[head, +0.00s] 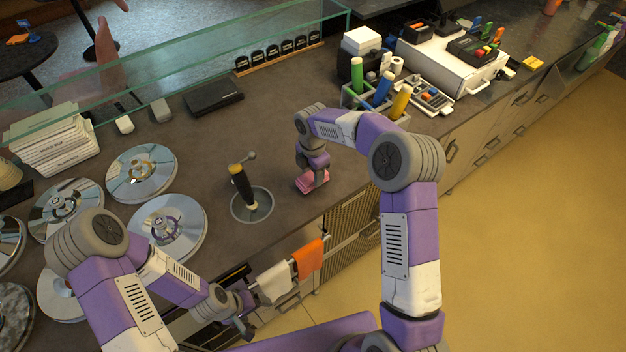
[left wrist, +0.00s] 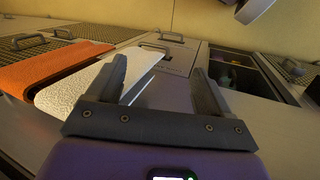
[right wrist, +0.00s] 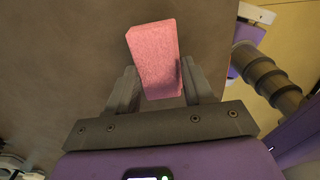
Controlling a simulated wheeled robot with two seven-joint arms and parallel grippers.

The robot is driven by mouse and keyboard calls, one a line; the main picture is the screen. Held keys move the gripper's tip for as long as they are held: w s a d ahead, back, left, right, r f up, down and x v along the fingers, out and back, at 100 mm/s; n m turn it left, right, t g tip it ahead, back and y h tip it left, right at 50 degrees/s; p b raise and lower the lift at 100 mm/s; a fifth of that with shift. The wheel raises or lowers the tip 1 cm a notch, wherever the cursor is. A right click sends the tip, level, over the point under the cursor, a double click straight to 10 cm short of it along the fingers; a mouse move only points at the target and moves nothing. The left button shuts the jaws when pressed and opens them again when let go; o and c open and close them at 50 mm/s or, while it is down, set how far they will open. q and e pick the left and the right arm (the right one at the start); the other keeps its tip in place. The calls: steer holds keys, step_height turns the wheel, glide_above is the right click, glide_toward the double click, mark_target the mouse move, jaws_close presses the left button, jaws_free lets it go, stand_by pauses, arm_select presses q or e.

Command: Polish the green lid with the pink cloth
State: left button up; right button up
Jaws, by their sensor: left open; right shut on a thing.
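The pink cloth (head: 312,183) is folded into a block and held just over or on the dark counter; I cannot tell which. My right gripper (head: 316,172) is shut on it, and the right wrist view shows the cloth (right wrist: 153,48) sticking out past the fingers. Several round mirror-like lids, such as one at the back (head: 142,172) and one nearer (head: 167,225), lie on the counter at the left. I cannot tell which lid is the green one. My left gripper (head: 246,328) is open and empty, low in front of the counter, near the hanging towels.
A white towel (head: 275,282) and an orange towel (head: 308,259) hang on the counter front. A black-handled tool (head: 243,188) stands in a round well (head: 252,205) between the lids and the cloth. Coloured bottles (head: 381,90) stand at the back right. A glass screen edges the back.

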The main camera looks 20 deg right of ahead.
mark_target(312, 176)
steer(key=shift+r+p, duration=2.15)
steer(key=shift+r, duration=0.9)
steer(key=shift+f, duration=0.1)
steer(key=shift+f, duration=0.1)
